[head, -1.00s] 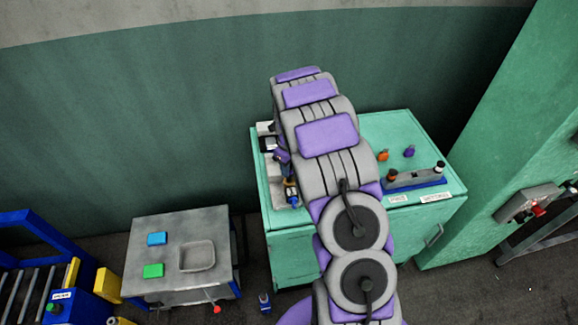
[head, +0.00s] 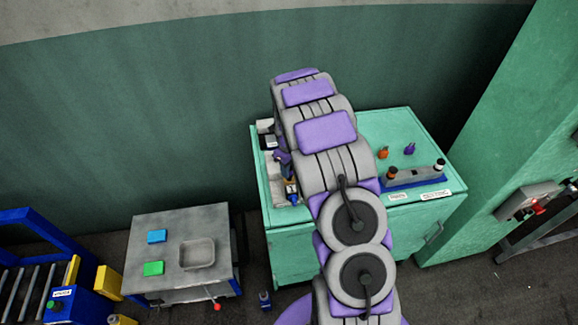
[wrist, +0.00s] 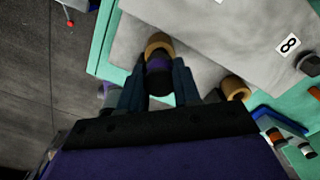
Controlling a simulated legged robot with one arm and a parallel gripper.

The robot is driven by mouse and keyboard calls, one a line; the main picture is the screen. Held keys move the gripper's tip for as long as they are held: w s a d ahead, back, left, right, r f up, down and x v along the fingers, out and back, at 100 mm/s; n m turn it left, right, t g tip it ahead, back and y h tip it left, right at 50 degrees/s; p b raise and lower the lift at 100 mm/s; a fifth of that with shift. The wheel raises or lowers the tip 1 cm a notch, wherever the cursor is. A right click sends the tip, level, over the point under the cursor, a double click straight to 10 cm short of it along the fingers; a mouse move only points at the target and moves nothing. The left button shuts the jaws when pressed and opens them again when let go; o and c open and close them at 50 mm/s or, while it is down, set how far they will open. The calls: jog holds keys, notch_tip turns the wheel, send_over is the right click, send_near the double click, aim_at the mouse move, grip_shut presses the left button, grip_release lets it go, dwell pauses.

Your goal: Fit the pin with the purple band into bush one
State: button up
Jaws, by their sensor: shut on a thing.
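The pin with the purple band (wrist: 159,64) is between the fingers of my gripper (wrist: 159,72) in the wrist view, and the gripper is shut on it. A brass-coloured bush (wrist: 158,41) shows right at the pin's far end, at the edge of a grey plate (wrist: 205,50). I cannot tell whether the pin's tip is inside the bush or only in front of it. A second brass bush (wrist: 236,87) is to the right, clear of the fingers. No label showing bush one is readable. In the head view my arm hides most of the work spot.
The green bench (head: 375,125) carries a grey pin holder (head: 415,178), an orange piece (head: 383,153) and a purple piece (head: 409,149). A grey side table (head: 180,225) stands left, across a floor gap.

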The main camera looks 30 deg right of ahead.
jog(key=shift+f, duration=1.05)
jog(key=o, duration=1.1)
jog(key=shift+o, duration=0.2)
notch_tip(320, 180, up, 17)
jog(key=p, duration=0.2)
jog(key=shift+r, duration=0.1)
